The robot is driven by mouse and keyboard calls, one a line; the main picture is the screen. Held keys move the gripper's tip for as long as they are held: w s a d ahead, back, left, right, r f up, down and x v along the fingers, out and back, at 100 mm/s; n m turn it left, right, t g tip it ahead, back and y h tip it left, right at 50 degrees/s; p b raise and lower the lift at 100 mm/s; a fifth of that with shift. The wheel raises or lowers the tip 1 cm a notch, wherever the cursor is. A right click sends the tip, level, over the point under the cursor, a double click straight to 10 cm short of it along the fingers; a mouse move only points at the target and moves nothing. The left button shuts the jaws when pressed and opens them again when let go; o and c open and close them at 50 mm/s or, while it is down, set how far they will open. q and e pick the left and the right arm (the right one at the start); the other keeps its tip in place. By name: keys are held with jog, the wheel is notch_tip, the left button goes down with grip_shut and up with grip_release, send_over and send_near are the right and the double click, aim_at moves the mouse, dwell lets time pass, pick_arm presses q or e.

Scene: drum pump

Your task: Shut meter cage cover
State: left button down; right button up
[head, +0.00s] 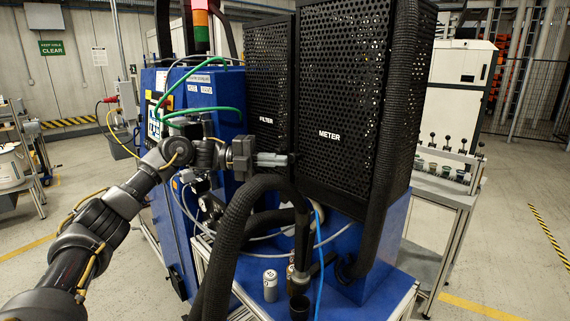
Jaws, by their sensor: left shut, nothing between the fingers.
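The meter cage (345,70) is a tall black perforated box marked METER, on a blue base right of centre. Its cover looks to be the perforated front panel with the label; I cannot tell whether it sits fully flush. My left gripper (288,160) reaches in from the left, shut and empty. Its fingertips are at the lower left edge of the meter cage's front, by the gap to the filter cage; I cannot tell if they touch. My right gripper is not in view.
The filter cage (268,85) stands left of the meter cage. Thick black hoses (228,235) run in front and down the cage's right side. A blue cabinet (215,90) with green cables is behind my left arm. Small canisters (270,285) stand below. A side bench (440,185) is at right.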

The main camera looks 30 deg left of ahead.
pick_arm(q)
jog(key=shift+w, duration=0.1)
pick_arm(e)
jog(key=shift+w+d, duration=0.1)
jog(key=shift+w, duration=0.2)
pick_arm(q)
jog(key=b+v, duration=0.1)
jog(key=v, duration=0.9)
jog(key=shift+a+b, duration=0.3)
jog(key=shift+a, duration=0.05)
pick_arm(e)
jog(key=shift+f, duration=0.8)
pick_arm(q)
jog(key=shift+f, duration=0.1)
